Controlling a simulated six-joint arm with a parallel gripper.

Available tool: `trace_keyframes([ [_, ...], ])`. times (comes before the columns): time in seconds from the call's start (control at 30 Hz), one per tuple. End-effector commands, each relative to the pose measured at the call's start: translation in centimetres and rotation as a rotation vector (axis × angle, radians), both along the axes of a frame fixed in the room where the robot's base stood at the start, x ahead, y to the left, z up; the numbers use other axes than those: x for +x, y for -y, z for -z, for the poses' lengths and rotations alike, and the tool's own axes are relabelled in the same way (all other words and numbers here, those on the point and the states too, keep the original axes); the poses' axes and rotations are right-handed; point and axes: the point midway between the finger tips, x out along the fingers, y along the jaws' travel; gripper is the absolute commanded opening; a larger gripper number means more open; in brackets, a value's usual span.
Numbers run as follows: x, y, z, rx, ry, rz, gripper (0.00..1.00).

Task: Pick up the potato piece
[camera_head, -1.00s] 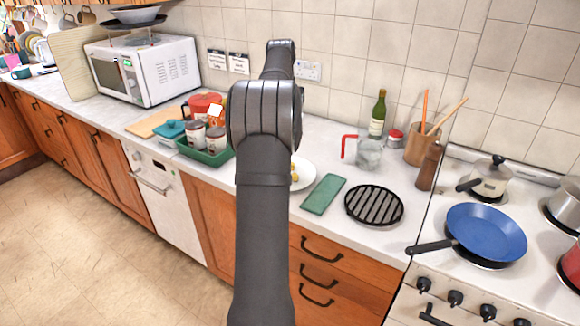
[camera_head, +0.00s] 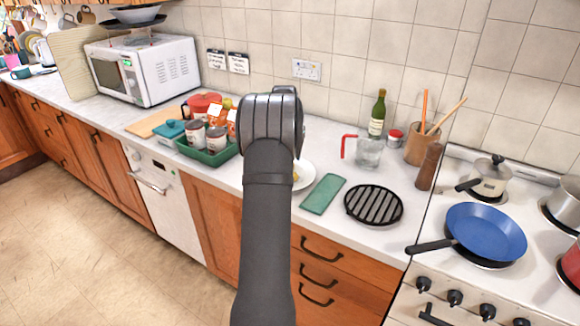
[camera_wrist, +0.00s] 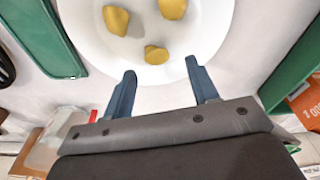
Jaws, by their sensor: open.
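Three yellow potato pieces lie apart on a white plate (camera_wrist: 92,48) in the wrist view. One potato piece (camera_wrist: 156,55) is nearest my gripper, another potato piece (camera_wrist: 116,20) is at upper left, and a third potato piece (camera_wrist: 172,8) is at the top edge. My gripper (camera_wrist: 160,82) is open, its two blue fingers apart, with nothing between them. The fingertips reach over the plate's near rim, and the nearest piece lies just beyond the gap. In the head view my arm covers most of the plate (camera_head: 305,177), and my gripper is hidden.
A green tray (camera_head: 212,157) with cans and cartons stands left of the plate. A green board (camera_head: 323,194) and a black ridged trivet (camera_head: 373,205) lie to the right. A glass jug (camera_head: 368,153), a bottle (camera_head: 377,115) and a utensil pot (camera_head: 421,146) stand behind.

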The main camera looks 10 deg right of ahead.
Motion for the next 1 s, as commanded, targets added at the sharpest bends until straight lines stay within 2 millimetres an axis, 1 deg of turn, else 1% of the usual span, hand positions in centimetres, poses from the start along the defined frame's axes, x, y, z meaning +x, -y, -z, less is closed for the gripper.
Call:
trace_keyframes([
  [0.1, 0.0, 0.6, 2.0, 0.001, -0.004, 0.0, 0.54],
  [0.23, 0.3, 0.7, 3.7, 0.001, -0.002, -0.001, 0.54],
  [0.3, 0.3, 0.7, 4.0, 0.001, 0.0, -0.001, 0.54],
  [0.47, 0.3, 0.7, 4.0, 0.0, 0.001, -0.001, 0.54],
  [0.5, 0.3, 0.7, 4.0, 0.0, 0.001, -0.001, 0.5],
  [0.57, 0.3, 0.7, 4.0, 0.001, 0.0, -0.001, 0.38],
  [0.6, 0.3, 0.7, 3.9, 0.001, 0.0, -0.001, 0.3],
  [0.67, 0.3, 0.7, 3.9, 0.001, 0.0, -0.001, 0.18],
  [0.7, 0.3, 0.7, 3.9, 0.001, 0.0, -0.001, 0.1],
  [0.73, 0.3, 0.7, 3.9, 0.001, 0.0, -0.001, 0.06],
  [1.0, 0.3, 0.7, 3.8, 0.0, 0.001, 0.0, 0.06],
])
